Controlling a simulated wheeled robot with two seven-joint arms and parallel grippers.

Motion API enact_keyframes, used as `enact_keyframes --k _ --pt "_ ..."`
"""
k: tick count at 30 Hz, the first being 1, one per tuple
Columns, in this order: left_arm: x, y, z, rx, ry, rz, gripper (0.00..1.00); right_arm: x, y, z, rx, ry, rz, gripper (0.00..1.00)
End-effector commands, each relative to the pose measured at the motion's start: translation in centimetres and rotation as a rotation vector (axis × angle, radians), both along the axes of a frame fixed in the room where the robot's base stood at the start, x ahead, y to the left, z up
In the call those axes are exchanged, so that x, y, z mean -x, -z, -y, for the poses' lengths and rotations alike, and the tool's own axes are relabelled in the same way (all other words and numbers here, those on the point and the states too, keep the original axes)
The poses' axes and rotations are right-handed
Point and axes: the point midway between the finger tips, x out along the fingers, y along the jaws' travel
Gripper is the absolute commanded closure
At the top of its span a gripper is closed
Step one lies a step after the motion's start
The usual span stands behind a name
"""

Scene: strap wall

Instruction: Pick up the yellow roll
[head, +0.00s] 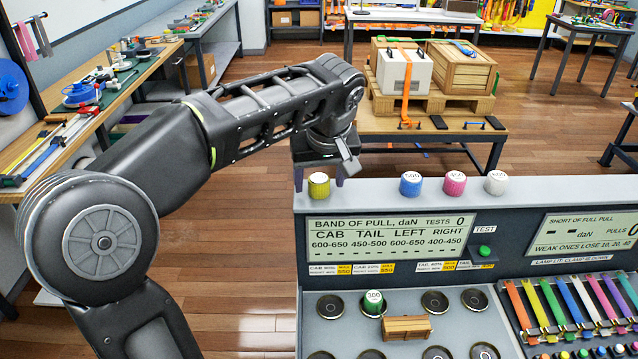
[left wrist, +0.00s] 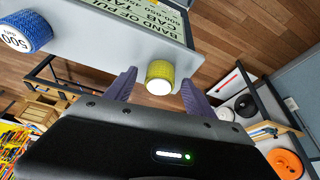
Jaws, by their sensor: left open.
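The yellow roll (head: 319,185) stands upright at the left end of the console's top ledge (head: 400,192). It also shows in the left wrist view (left wrist: 160,78), between my two purple fingers. My left gripper (head: 320,178) is open around the roll, one finger on each side, with small gaps visible in the left wrist view. In the head view the fingers are partly hidden by the roll and the wrist. My right gripper is in neither view.
A blue roll (head: 411,184), a pink roll (head: 455,183) and a white roll (head: 496,183) stand further right on the ledge. A green roll (head: 373,303) and a small wooden crate (head: 406,328) are on the panel below. A table with a loaded pallet (head: 425,103) stands behind.

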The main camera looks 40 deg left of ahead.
Motion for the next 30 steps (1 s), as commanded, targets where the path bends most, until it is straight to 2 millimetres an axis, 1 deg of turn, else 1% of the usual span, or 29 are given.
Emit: enact_keyframes --k 15,30 --pt "0.01 -0.01 0.03 0.000 0.001 0.000 0.38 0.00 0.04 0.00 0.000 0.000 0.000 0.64" --pt "0.01 -0.01 0.03 0.000 0.001 0.000 0.79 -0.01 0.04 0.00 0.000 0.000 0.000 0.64"
